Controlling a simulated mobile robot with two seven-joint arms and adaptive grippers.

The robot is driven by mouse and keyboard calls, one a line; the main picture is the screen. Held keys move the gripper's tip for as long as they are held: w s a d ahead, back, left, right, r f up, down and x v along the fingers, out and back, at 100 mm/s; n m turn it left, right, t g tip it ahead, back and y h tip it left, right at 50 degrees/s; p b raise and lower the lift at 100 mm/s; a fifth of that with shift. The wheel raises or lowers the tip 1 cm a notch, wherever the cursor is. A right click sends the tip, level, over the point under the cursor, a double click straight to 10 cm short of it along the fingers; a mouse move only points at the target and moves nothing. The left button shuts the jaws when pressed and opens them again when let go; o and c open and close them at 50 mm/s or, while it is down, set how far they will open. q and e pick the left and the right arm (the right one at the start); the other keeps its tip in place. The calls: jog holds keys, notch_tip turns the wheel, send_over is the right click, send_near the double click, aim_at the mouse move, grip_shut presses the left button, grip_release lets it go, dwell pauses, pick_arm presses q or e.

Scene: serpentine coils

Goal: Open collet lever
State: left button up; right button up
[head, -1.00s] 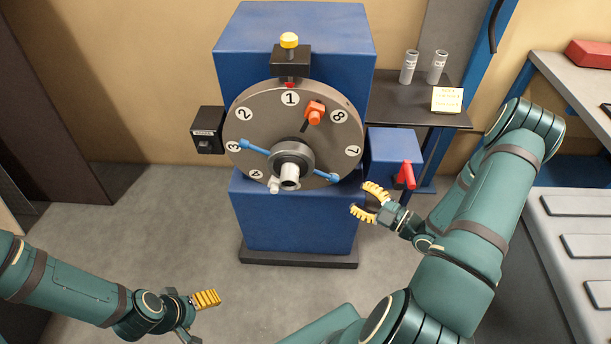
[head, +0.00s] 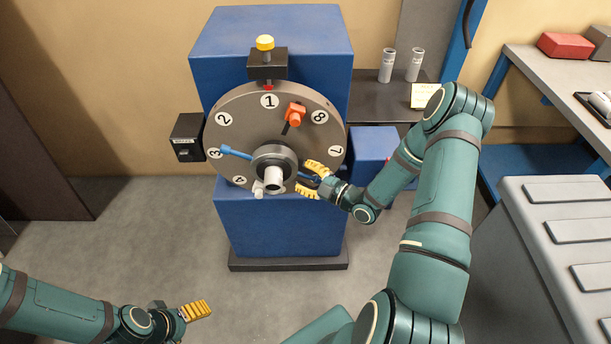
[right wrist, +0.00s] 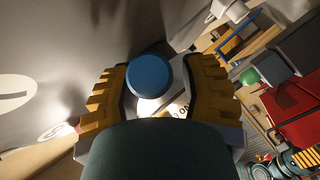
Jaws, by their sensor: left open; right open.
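The collet lever (head: 237,153) is a blue bar through the grey hub at the front of a round numbered disc (head: 245,110). Its left end lies near number 3; its right end is mostly hidden by my right gripper (head: 307,179). In the right wrist view, a round blue knob (right wrist: 149,76), apparently the lever's right end, sits between the two yellow ribbed fingers. Those fingers are open; I cannot tell whether they touch the knob. My left gripper (head: 188,312) is open and empty, low at the left, well away from the machine.
The disc is on a blue machine body (head: 283,225). An orange clamp block (head: 295,115) and a yellow-topped black bracket (head: 267,64) stick out above the hub. A black box (head: 187,138) is at the left. Two grey cylinders (head: 387,65) stand on the shelf behind. The left floor is clear.

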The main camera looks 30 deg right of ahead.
grip_shut()
jog(key=shift+r, duration=0.15)
